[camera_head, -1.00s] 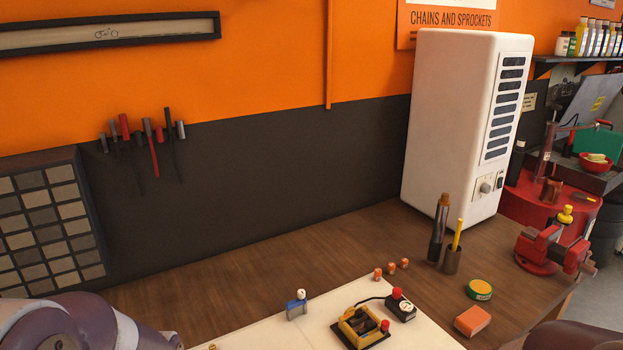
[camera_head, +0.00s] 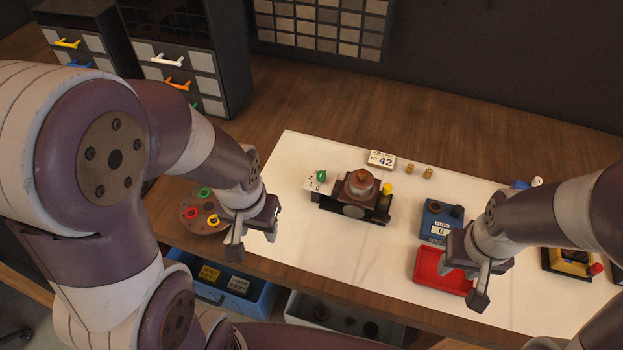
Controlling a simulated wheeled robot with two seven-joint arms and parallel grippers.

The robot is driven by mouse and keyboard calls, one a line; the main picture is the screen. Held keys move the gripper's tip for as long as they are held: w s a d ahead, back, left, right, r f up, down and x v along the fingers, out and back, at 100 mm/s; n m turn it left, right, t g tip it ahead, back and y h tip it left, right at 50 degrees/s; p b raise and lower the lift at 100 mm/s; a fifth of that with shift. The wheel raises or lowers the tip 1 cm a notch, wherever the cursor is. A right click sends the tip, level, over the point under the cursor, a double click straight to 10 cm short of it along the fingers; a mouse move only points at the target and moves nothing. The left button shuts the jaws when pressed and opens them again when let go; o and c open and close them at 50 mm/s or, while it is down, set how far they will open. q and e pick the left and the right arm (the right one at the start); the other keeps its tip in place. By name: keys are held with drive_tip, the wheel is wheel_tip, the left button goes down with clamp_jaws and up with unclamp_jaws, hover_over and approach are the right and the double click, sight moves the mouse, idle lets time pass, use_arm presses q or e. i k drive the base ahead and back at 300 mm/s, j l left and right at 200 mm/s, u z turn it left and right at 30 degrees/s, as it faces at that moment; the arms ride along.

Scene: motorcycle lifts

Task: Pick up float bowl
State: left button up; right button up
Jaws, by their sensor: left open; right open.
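I cannot tell for sure which part is the float bowl. A dark carburetor-like assembly (camera_head: 352,208) with a rusty brown domed part (camera_head: 361,182) on top stands on the white mat (camera_head: 310,240), between my grippers. My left gripper (camera_head: 254,240) is open and empty, pointing down at the mat's left front edge, left of the assembly. My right gripper (camera_head: 464,283) is open and empty, above the red tray (camera_head: 430,269), and hides part of it. Dark round parts (camera_head: 370,329) lie in a grey bin (camera_head: 300,309) below the bench front; their shapes are unclear.
A round brown tray (camera_head: 187,221) with coloured rings is left of my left gripper. A blue scale (camera_head: 437,221) reading 0 stands behind the red tray. A "42" card (camera_head: 381,160) and two brass pieces (camera_head: 419,172) are behind the assembly. A blue bin (camera_head: 256,301) hangs below the front edge.

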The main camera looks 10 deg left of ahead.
sight(360, 186)
drive_tip(key=j+z, duration=0.15)
drive_tip(key=z, duration=1.75)
drive_tip(key=k+j+z, duration=0.4)
drive_tip(key=k+j, duration=0.25)
